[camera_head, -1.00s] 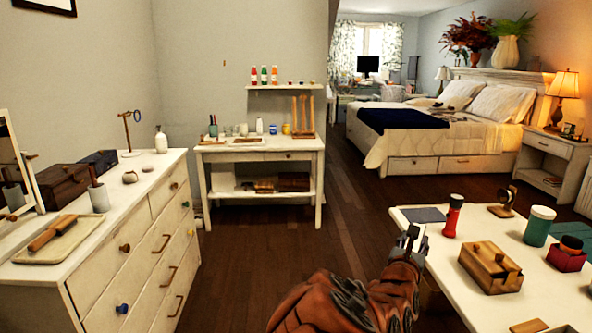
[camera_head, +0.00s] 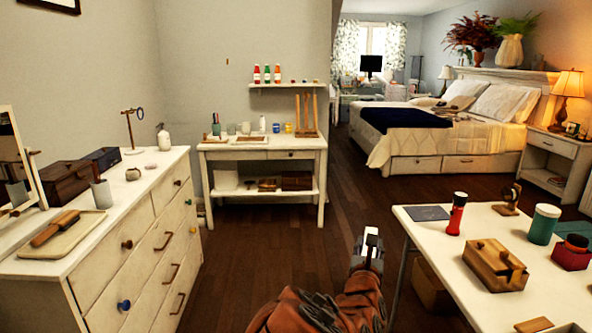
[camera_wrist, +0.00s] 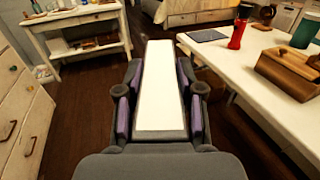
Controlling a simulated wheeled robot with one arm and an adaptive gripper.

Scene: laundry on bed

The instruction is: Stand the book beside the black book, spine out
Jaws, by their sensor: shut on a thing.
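My gripper (camera_head: 368,246) is at the lower middle of the head view, over the floor and left of the right-hand table. In the wrist view its purple-padded fingers (camera_wrist: 158,106) are shut on a long, pale slab, which I take to be the book (camera_wrist: 160,85). It points away from the wrist, with a narrow white face toward the camera. A small white part of it (camera_head: 371,240) shows in the head view. I cannot make out its spine. No upright black book is clear; a flat dark item (camera_head: 427,213) lies on the right-hand table.
The white right-hand table (camera_head: 455,268) bears a red bottle (camera_head: 456,214), a wooden box (camera_head: 494,264) and a teal jar (camera_head: 542,224). A white dresser (camera_head: 135,245) stands left. A shelved side table (camera_head: 262,152) stands against the back wall. Floor (camera_head: 280,255) between them is clear.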

